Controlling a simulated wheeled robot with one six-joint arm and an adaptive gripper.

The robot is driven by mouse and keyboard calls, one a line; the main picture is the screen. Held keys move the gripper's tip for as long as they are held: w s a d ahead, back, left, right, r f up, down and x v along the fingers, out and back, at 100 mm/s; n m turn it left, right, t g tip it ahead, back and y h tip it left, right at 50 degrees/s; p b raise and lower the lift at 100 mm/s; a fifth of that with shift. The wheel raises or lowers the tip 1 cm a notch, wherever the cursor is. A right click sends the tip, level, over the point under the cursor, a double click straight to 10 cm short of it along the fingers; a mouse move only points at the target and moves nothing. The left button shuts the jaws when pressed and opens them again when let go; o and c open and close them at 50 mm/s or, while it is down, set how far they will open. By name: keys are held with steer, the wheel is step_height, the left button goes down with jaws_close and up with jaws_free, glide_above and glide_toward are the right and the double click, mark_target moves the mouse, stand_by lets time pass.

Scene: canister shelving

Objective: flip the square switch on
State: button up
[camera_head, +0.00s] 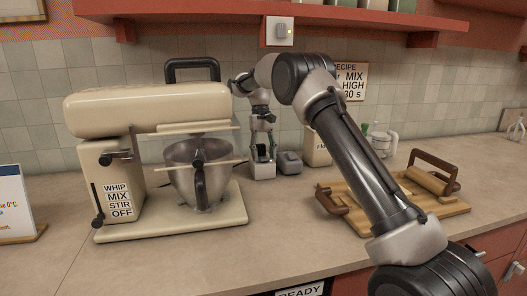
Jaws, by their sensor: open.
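My gripper (263,153) points down near the back of the counter, right of the mixer. It is open, far below the switch and apart from it. A small grey box-shaped object (290,162) stands just right of the gripper. What lies between the fingers is too small to tell.
A cream stand mixer (150,108) with a metal bowl (197,170) fills the left. A wooden board (445,207) with a rolling pin lies at right. A recipe sign (352,82) is on the tiled wall. The front middle counter is clear.

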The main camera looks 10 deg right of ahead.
mark_target(262, 157)
steer(key=v, duration=0.7)
steer(key=shift+r, duration=0.2)
